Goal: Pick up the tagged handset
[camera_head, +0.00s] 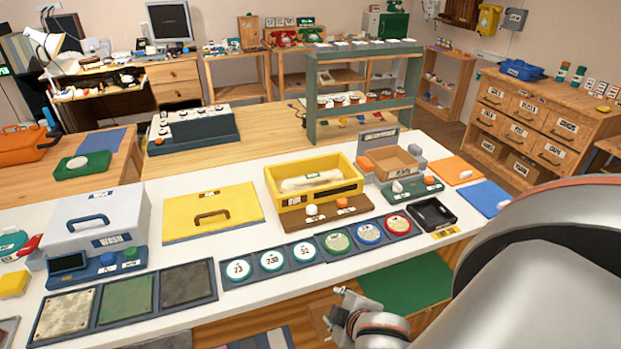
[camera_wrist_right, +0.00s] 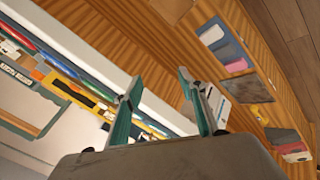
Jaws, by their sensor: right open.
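No handset that I can make out clearly carries a tag. A red piece (camera_head: 29,245), perhaps a handset, lies at the table's left edge. My right gripper is open and empty in the wrist view (camera_wrist_right: 158,98), its two teal fingers apart below the table edge. In the head view part of it shows low near the front of the table. My left gripper is out of view.
A drawer cabinet (camera_head: 530,115) stands at right. Bare floor is narrow.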

